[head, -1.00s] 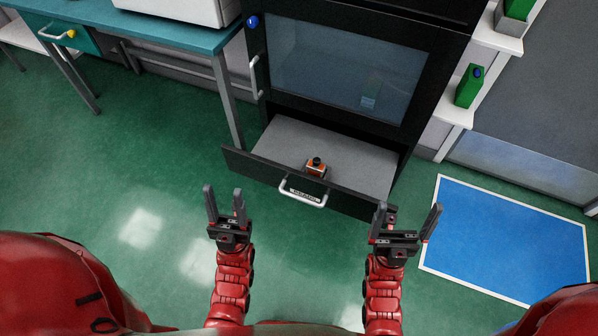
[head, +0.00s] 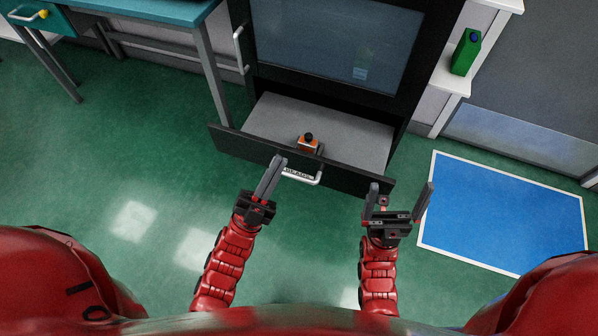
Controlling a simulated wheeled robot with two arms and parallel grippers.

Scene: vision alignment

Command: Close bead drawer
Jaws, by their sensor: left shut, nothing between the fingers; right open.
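The bead drawer (head: 345,122) is pulled out at the bottom of a black cabinet (head: 422,60). Its black front carries a silver handle (head: 318,180) with a label that my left gripper partly covers. A small orange and black object (head: 308,145) sits in the drawer behind the front. My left gripper (head: 278,162) is shut and empty, its fingertips in front of the drawer front at the handle's left end; I cannot tell if they touch it. My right gripper (head: 402,190) is open and empty, near the right end of the drawer front.
A teal table (head: 150,15) with grey legs stands at the left of the cabinet. A blue floor mat (head: 500,215) with a white border lies at the right. A green container (head: 465,52) stands on a white shelf. Green floor in front is clear.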

